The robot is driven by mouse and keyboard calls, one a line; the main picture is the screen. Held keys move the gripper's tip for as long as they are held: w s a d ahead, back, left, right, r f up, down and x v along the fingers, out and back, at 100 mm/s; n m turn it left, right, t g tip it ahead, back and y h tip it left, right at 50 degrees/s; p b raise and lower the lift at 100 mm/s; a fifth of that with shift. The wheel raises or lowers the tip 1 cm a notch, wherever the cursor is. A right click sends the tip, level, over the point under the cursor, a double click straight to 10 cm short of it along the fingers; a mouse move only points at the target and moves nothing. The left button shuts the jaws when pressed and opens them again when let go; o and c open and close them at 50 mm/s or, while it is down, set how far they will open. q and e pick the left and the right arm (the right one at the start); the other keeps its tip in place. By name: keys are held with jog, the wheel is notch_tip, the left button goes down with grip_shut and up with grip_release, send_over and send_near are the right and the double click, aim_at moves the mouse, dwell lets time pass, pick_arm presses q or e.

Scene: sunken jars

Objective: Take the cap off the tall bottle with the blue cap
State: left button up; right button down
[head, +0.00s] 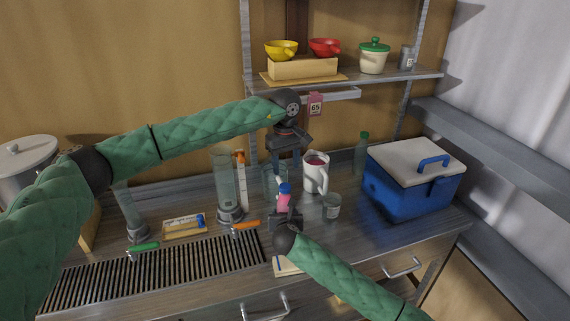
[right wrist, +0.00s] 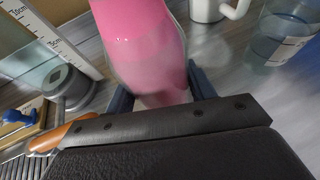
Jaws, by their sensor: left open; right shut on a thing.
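The bottle with pink contents (head: 284,203) stands near the front middle of the counter, with its blue cap (head: 285,187) on top. My right gripper (head: 285,222) is shut around the lower part of this bottle. In the right wrist view the pink bottle (right wrist: 140,38) rises between the two fingers of the right gripper (right wrist: 160,95); its cap is out of that view. My left gripper (head: 287,160) is open and empty, pointing down above the blue cap, with a gap between them.
A white jug (head: 316,175) with red contents and a small grey jar (head: 331,207) stand close right of the bottle. A glass cylinder (head: 226,185) stands to its left. A blue cooler (head: 405,188) and a green-capped bottle (head: 361,155) are farther right. A slatted drain (head: 150,278) runs along the front left.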

aim_at(285, 185)
pick_arm(q)
jog(key=m, duration=0.5)
jog(key=shift+a+r+m, duration=0.1)
jog(key=shift+m, duration=0.2)
jog(key=m, duration=0.5)
jog(key=shift+m, duration=0.3)
jog(key=shift+f, duration=4.05)
jog(key=c, duration=1)
jog(key=shift+a, duration=0.1)
